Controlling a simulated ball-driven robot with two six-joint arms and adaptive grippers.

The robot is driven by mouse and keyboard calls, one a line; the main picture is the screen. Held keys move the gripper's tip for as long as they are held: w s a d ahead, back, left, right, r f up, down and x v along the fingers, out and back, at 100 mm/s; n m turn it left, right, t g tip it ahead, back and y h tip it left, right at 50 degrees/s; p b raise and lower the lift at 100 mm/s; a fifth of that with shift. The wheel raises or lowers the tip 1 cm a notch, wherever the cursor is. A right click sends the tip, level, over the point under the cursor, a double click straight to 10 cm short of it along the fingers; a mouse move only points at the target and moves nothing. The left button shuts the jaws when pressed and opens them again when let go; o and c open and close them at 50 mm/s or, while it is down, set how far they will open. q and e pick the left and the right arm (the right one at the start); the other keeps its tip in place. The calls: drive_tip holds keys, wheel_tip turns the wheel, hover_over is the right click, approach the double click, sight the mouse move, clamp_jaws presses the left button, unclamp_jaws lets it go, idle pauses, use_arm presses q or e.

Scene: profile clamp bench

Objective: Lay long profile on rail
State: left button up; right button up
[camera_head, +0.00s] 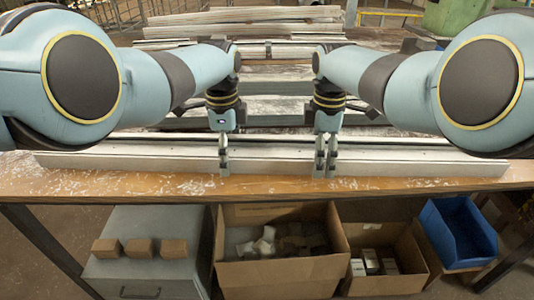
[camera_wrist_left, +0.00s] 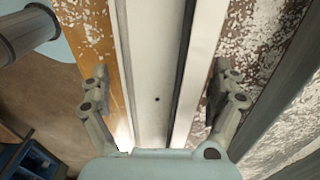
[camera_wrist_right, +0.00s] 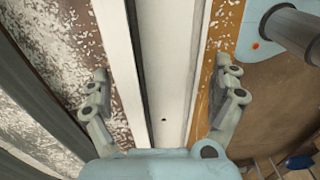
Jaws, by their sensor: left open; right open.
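A long pale metal piece (camera_head: 120,159) lies lengthwise along the front of the bench. A narrower strip with a dark line (camera_head: 270,138) runs along its back side. I cannot tell for certain which is the long profile and which is the rail. In both wrist views, a pale strip with a small hole runs beside a dark groove and a second pale strip. My left gripper (camera_head: 223,165) is open near the middle, with one finger to each side of the strips in its wrist view (camera_wrist_left: 158,80). My right gripper (camera_head: 325,165) is open to its right, likewise straddling them (camera_wrist_right: 162,80).
The wooden bench (camera_head: 130,186) carries white chips. More long metal bars (camera_head: 275,75) lie stacked behind. Below the front edge stand a grey cabinet (camera_head: 145,275) with several brown blocks, cardboard boxes (camera_head: 285,272) and a blue bin (camera_head: 455,230).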

use_arm(q)
drive_tip(key=c, duration=1.7)
use_arm(e)
drive_tip(key=c, duration=1.7)
use_arm(q)
drive_tip(key=shift+c, duration=0.3)
use_arm(e)
drive_tip(key=shift+c, duration=0.3)
use_arm(q)
drive_tip(key=shift+r, duration=0.1)
use_arm(e)
drive_tip(key=shift+r, duration=0.1)
